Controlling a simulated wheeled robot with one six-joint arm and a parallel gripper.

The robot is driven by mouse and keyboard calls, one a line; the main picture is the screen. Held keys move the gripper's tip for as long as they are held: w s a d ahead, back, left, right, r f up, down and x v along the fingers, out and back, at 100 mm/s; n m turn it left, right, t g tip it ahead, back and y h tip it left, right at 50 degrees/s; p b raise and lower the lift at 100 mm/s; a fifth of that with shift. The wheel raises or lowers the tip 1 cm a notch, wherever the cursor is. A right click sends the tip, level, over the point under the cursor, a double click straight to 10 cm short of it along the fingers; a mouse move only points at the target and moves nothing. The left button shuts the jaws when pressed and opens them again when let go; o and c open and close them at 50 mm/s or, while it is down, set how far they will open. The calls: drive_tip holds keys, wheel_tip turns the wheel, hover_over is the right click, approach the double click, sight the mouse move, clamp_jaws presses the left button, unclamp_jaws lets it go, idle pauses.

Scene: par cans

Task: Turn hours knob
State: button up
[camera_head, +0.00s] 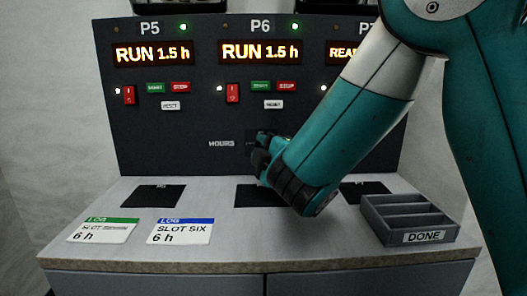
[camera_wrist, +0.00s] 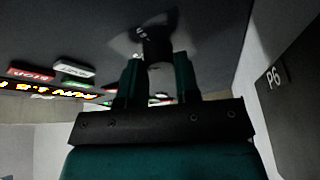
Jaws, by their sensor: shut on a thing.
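The hours knob shows as a dark round knob (camera_wrist: 157,44) on the panel in the wrist view. My gripper (camera_wrist: 157,64) is shut on it, with one finger on each side. In the head view the knob is hidden behind my gripper (camera_head: 263,143); the HOURS label (camera_head: 222,143) shows just to its left. The P6 display (camera_head: 260,52) above reads RUN 1.5 h. A blue-striped log card (camera_head: 181,232) on the counter reads SLOT SIX, 6 h.
The P5 display (camera_head: 152,54) also reads RUN 1.5 h; the P7 display (camera_head: 343,53) is partly covered by my arm. Red rocker switches and green, red and white buttons sit above the knob. A green-striped card (camera_head: 104,231) and a grey DONE tray (camera_head: 410,220) stand on the counter.

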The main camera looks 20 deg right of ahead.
drive_tip(key=shift+f, duration=0.1)
drive_tip(key=o, duration=0.9)
drive_tip(key=shift+s, duration=0.1)
drive_tip(key=s+b, duration=0.4)
drive_tip(key=s+f+b, duration=0.1)
drive_tip(key=s+b, duration=0.1)
drive_tip(key=s, duration=0.1)
drive_tip(key=shift+s+d+b, duration=0.1)
drive_tip(key=shift+d+b, duration=0.25)
drive_tip(key=shift+s+d+b, duration=0.1)
drive_tip(key=shift+s+b, duration=0.25)
drive_tip(key=shift+b, duration=0.35)
drive_tip(key=s+b, duration=0.2)
drive_tip(key=b, duration=0.1)
drive_tip(key=shift+s, duration=0.2)
drive_tip(key=shift+s+d+r+b, duration=0.15)
drive_tip(key=shift+s+b, duration=0.35)
drive_tip(key=shift+s, duration=0.25)
